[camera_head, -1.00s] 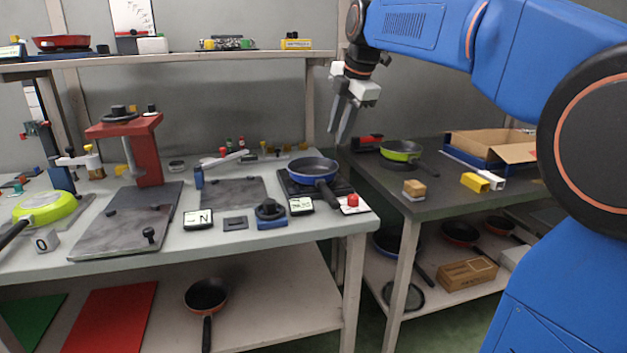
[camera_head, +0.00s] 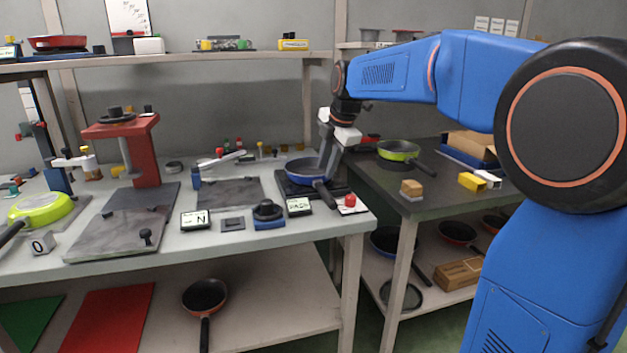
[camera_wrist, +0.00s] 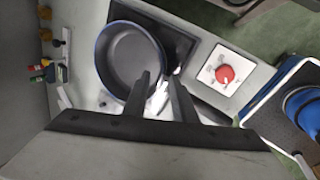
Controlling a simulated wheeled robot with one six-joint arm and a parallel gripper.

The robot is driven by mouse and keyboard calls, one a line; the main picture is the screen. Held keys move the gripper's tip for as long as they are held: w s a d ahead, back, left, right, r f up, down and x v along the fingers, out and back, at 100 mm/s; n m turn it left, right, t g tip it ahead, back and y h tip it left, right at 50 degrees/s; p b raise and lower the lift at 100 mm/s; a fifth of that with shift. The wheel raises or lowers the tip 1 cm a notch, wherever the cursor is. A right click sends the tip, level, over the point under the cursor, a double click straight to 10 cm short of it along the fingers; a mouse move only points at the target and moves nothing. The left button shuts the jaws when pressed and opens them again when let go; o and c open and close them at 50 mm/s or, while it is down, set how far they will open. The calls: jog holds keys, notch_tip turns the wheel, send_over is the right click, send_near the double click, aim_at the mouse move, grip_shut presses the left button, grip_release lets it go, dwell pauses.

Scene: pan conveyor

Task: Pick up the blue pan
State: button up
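The blue pan (camera_head: 303,173) sits on a black square plate (camera_head: 286,188) at the right end of the left table, its dark handle pointing toward the front. In the wrist view the pan (camera_wrist: 127,60) shows from above with its blue rim. My gripper (camera_head: 326,176) is lowered at the pan's right side, fingers pointing down. In the wrist view my gripper (camera_wrist: 159,76) has its two fingers apart beside the pan's rim. The left finger overlaps the rim in the picture; contact cannot be told. The handle is largely hidden there.
A red button (camera_head: 350,200) on a white base and a small sign (camera_head: 299,206) stand close in front of the pan. A green pan (camera_head: 399,150) is on the right table. Another blue pan (camera_head: 383,241) lies on its lower shelf. A red press (camera_head: 145,150) stands left.

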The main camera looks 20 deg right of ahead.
jog(key=x, duration=0.3)
jog(key=shift+w+d+f, duration=0.2)
jog(key=shift+d+f, duration=0.05)
jog(key=shift+f, duration=0.1)
grip_shut()
dwell(1.1)
